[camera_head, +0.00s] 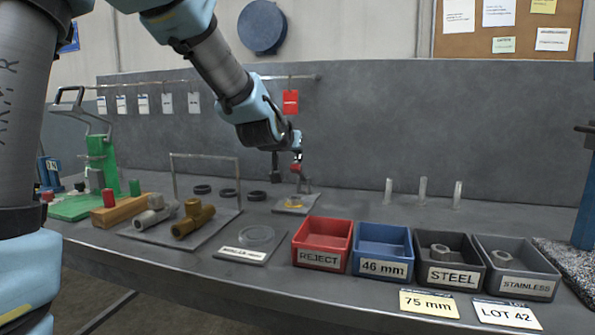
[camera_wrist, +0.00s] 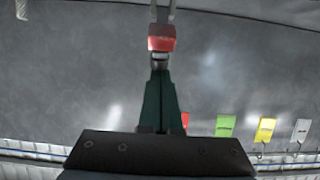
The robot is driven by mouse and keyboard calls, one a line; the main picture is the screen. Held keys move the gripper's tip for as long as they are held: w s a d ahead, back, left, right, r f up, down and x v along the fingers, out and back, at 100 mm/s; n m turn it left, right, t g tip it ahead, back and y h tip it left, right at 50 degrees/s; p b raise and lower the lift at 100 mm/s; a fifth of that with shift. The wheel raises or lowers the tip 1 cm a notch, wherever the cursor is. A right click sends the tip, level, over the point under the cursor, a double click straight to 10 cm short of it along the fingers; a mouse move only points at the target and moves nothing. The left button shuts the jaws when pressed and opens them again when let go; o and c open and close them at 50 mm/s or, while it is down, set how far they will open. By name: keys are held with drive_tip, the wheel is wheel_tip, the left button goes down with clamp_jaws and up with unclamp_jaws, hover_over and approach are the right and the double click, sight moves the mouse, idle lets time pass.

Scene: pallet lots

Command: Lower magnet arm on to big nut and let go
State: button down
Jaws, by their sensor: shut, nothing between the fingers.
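The magnet arm (camera_head: 303,181) is a thin dark arm with a red block, standing on a small grey plate (camera_head: 296,207) on the bench. A small piece on a yellow patch (camera_head: 293,204) lies below it; I cannot tell whether this is the big nut. My gripper (camera_head: 297,158) points down just above the red block. In the wrist view, the dark green fingers (camera_wrist: 159,72) are together and empty. The red block (camera_wrist: 162,38) shows just beyond their tips; I cannot tell whether they touch it.
Red (camera_head: 322,238), blue (camera_head: 382,244), steel (camera_head: 446,258) and stainless (camera_head: 515,264) bins line the front right; the last two hold grey nuts. A wire frame (camera_head: 205,156), black rings (camera_head: 229,192) and pipe fittings (camera_head: 192,217) lie left. Upright pegs (camera_head: 422,190) stand behind the bins.

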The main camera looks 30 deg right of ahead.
drive_tip(key=shift+s+a+f+t+h+b, duration=0.45)
drive_tip(key=shift+f+b, duration=0.25)
drive_tip(key=shift+b, duration=1.4)
drive_tip(key=shift+s+a+f+t+h+b, duration=0.4)
drive_tip(key=shift+f+t+b, duration=0.2)
drive_tip(key=shift+b, duration=1.5)
drive_tip(key=shift+s+a+f+b, duration=0.55)
drive_tip(key=shift+f+b, duration=0.25)
drive_tip(key=shift+b, duration=0.8)
wheel_tip(320, 180, up, 4)
drive_tip(key=p, duration=0.3)
approach(293, 168)
drive_tip(key=shift+s+a+r, duration=0.15)
drive_tip(key=shift+r, duration=0.2)
drive_tip(key=shift+s+a+r, duration=0.15)
drive_tip(key=shift+a+r, duration=0.05)
drive_tip(key=shift+r, duration=0.2)
drive_tip(key=shift+r, duration=0.1)
